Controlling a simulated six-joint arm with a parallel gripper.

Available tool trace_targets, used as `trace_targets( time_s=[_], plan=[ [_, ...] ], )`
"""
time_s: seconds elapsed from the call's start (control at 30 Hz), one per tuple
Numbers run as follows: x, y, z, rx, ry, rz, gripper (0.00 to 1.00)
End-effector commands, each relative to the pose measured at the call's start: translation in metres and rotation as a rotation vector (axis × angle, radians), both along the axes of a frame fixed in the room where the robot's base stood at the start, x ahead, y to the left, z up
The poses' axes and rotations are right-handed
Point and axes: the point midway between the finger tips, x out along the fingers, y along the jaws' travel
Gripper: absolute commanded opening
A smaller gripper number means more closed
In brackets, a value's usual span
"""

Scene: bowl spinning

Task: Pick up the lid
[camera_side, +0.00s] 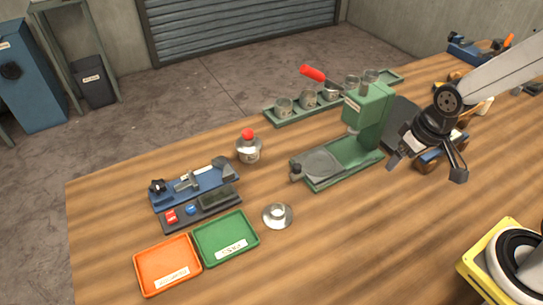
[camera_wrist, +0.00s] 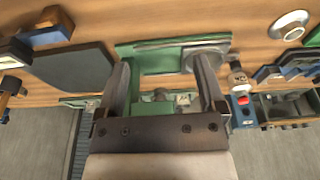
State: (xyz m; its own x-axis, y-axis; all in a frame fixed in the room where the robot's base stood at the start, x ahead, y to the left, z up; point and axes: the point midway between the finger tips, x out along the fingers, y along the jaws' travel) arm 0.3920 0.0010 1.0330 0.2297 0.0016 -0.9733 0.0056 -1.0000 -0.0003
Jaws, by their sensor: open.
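A small round metal piece with a raised centre, which looks like the lid (camera_side: 278,215), lies on the wooden table just right of the green tray. It also shows near the top right of the wrist view, where the lid (camera_wrist: 290,22) is far to the right of my fingers. My gripper (camera_side: 427,171) is open and empty, high over the right part of the table. My gripper (camera_wrist: 163,64) in the wrist view has its fingers apart, with the green machine seen beyond and between them.
The green machine (camera_side: 366,113) stands between my gripper and the lid. An orange tray (camera_side: 146,270) and a green tray (camera_side: 207,253) lie front left. A blue fixture (camera_side: 205,181) and a red-topped jar (camera_side: 248,151) stand behind. Table right of the lid is clear.

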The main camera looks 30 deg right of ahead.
Motion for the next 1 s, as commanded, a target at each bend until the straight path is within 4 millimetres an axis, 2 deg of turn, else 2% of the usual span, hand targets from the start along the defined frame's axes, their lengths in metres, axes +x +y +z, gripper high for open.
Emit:
trace_targets(
  time_s=[0.17, 0.37, 0.7, 1.0],
  plan=[
    [0.006, 0.008, -0.001, 0.005, 0.004, 0.058, 0.89],
    [0.022, 0.032, -0.006, 0.018, 0.009, 0.220, 0.89],
    [0.054, 0.094, -0.019, 0.053, -0.009, 0.603, 0.89],
    [0.074, 0.156, -0.033, 0.083, -0.062, 0.942, 0.89]
  ],
)
